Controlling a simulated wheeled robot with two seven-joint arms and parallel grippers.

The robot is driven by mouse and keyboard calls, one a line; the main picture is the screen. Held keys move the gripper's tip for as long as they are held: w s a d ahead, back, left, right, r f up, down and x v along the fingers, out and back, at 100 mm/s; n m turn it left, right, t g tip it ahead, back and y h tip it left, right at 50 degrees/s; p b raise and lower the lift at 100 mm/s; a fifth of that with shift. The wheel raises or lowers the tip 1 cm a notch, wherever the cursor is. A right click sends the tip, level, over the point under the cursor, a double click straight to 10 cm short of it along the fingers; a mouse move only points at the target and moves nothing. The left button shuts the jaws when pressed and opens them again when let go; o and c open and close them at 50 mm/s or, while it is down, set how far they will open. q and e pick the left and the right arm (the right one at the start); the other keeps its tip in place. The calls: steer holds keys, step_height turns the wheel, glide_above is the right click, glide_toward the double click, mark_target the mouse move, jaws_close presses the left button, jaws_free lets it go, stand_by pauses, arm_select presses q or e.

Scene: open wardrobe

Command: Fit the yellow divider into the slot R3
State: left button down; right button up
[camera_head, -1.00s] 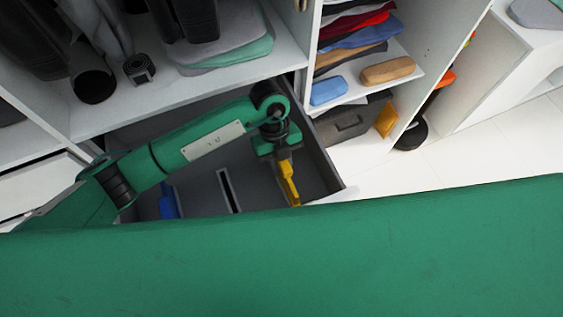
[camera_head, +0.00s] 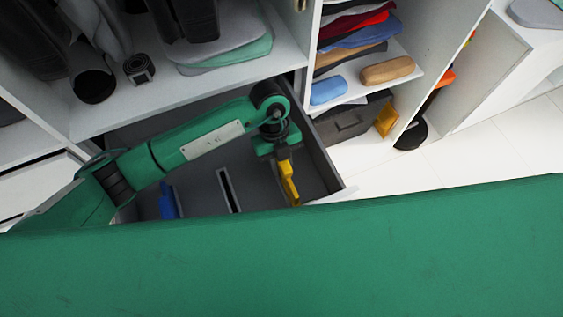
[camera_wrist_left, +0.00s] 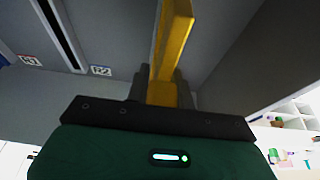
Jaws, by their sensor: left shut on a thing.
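My left gripper (camera_head: 284,160) is shut on the yellow divider (camera_head: 290,186) in the right part of the open dark grey drawer (camera_head: 321,160). In the left wrist view the divider (camera_wrist_left: 173,40) extends away from between my fingers (camera_wrist_left: 163,86). Whether its far end touches anything cannot be told. A long dark slot with a light rim (camera_wrist_left: 60,32) lies left of the divider. A label that seems to read R3 (camera_wrist_left: 30,61) is left of this slot, and one like R2 (camera_wrist_left: 101,71) is at its right. My right gripper is not in view.
A blue divider (camera_head: 168,203) stands in the drawer's left part, partly hidden by my arm. Wardrobe shelves with folded clothes (camera_head: 360,35) stand beyond the drawer. A grey box (camera_head: 352,120) is right of it. My green body covers the lower part of the head view.

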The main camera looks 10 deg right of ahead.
arm_select(q)
steer(key=shift+f+b, duration=0.75)
steer(key=shift+f, duration=0.45)
steer(key=c, duration=1.1)
jaws_free()
steer(key=shift+r, duration=0.1)
steer(key=b+v, duration=0.3)
steer(key=v, duration=0.9)
steer(key=shift+w+r, duration=0.2)
steer(key=shift+r, duration=0.05)
steer(key=shift+w+r, duration=0.1)
steer(key=shift+r, duration=0.45)
